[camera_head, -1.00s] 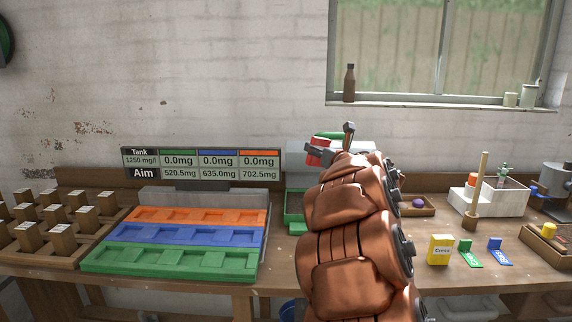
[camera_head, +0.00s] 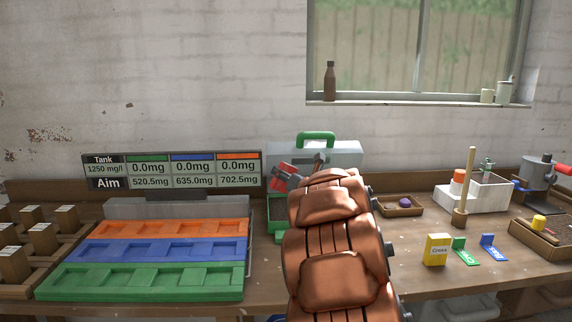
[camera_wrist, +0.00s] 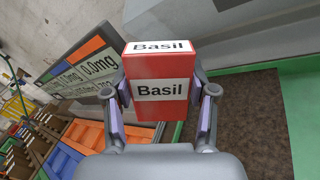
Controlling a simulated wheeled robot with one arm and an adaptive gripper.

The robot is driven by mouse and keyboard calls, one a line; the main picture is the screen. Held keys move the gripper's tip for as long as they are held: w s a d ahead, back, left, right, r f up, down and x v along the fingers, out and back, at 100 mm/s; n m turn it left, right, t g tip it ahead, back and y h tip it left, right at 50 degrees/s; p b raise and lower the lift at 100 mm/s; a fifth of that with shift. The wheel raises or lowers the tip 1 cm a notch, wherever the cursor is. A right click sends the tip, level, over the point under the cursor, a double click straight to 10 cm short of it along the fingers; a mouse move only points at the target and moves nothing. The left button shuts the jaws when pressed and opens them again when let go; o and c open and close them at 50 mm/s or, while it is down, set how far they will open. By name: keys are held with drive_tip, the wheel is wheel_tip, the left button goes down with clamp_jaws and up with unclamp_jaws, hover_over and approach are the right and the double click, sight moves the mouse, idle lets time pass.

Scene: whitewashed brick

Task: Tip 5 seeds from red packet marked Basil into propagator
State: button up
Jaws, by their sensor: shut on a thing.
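The red packet marked Basil (camera_wrist: 160,108) is held between the two fingers of my gripper (camera_wrist: 163,100) in the wrist view. Its label faces the wrist camera. In the head view the red packet (camera_head: 284,174) shows in part beyond my arm, tilted, in front of the propagator. The propagator (camera_head: 345,154) has a clear lid with a green handle and a green base, partly hidden by my arm. In the wrist view its green rim (camera_wrist: 285,65) and dark brown soil (camera_wrist: 240,115) lie at the right, below the packet. No seeds are visible.
A stepped tray (camera_head: 140,282) with orange, blue and green rows and a readout board (camera_head: 171,170) stand left. A yellow Cress packet (camera_head: 436,250), green packet (camera_head: 465,252) and blue packet (camera_head: 493,247) are at right. A wooden dibber (camera_head: 465,190) stands before a white box (camera_head: 490,196).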

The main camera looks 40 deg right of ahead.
drive_tip(key=shift+a+f+m+p, duration=0.15)
drive_tip(key=shift+f+m+p, duration=0.65)
drive_tip(key=shift+m+p, duration=0.3)
wheel_tip(320, 180, down, 2)
drive_tip(key=m+p, duration=0.2)
drive_tip(key=p, duration=0.3)
drive_tip(key=shift+p, duration=0.35)
drive_tip(key=shift+f+b, duration=0.25)
drive_tip(key=shift+b, duration=0.05)
drive_tip(key=shift+s+a+f+b, duration=0.1)
drive_tip(key=shift+f+b, duration=0.2)
drive_tip(key=shift+b, duration=0.6)
drive_tip(key=shift+r+m+p, duration=0.3)
drive_tip(key=shift+r+m, duration=0.1)
drive_tip(key=shift+m, duration=0.6)
drive_tip(key=shift+r+m+p, duration=0.3)
drive_tip(key=shift+r+m, duration=0.05)
drive_tip(key=shift+m, duration=0.65)
idle(2.7)
